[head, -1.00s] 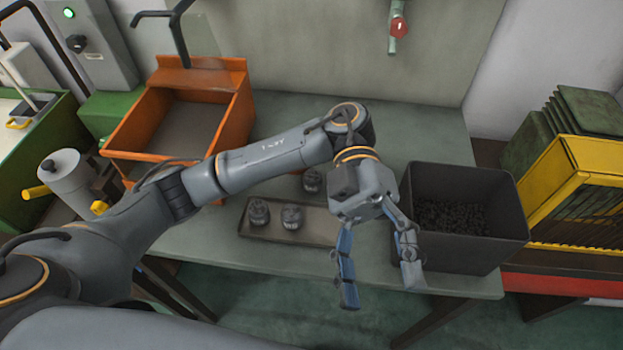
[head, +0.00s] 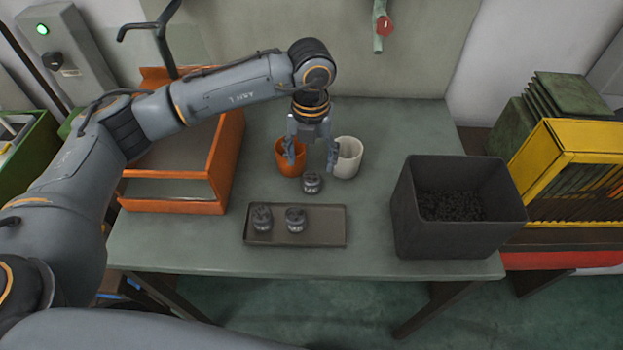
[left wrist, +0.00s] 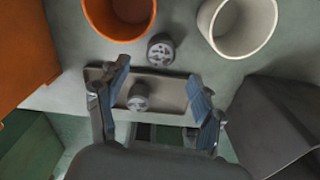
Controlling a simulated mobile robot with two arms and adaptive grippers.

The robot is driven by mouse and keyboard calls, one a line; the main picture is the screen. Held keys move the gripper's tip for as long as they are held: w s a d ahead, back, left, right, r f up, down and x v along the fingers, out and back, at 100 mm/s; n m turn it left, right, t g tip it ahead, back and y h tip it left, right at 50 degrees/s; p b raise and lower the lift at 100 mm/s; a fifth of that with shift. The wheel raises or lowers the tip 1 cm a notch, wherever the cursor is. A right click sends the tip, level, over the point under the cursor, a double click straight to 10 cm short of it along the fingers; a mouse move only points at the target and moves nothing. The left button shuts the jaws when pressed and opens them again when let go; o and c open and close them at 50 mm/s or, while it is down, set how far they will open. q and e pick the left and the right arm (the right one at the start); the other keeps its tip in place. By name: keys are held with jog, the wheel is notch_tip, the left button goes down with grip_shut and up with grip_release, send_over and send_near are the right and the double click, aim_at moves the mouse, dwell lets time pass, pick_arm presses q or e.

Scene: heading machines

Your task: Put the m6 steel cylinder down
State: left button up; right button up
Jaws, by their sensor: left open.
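Three short dark grey metal cylinders show, and I cannot read which is the m6 one. One cylinder (head: 312,184) stands upright on the table just behind the tray. Two more, a left cylinder (head: 262,218) and a right cylinder (head: 295,219), stand in the shallow brown tray (head: 328,236). My left gripper (head: 311,165) is open and empty, pointing down above the table near the loose cylinder. In the left wrist view the loose cylinder (left wrist: 161,50) lies beyond the open fingers, and one tray cylinder (left wrist: 138,97) shows between them. My right gripper is not in view.
An orange cup (head: 289,158) and a white cup (head: 348,158) stand close behind the loose cylinder. A black bin (head: 450,235) of small dark parts stands at the right. An orange box (head: 222,165) is at the left. The table between tray and bin is clear.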

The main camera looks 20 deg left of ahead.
aim_at(312, 177)
pick_arm(q)
notch_tip(312, 177, down, 2)
jog(key=shift+f+p, duration=0.5)
jog(key=shift+f, duration=0.05)
notch_tip(312, 177, down, 4)
jog(key=shift+w+r+p, duration=0.1)
jog(key=shift+r+p, duration=0.05)
jog(key=shift+p, duration=0.5)
jog(key=shift+f, duration=0.4)
jog(key=shift+c, duration=0.4)
jog(key=shift+r, duration=0.1)
grip_shut()
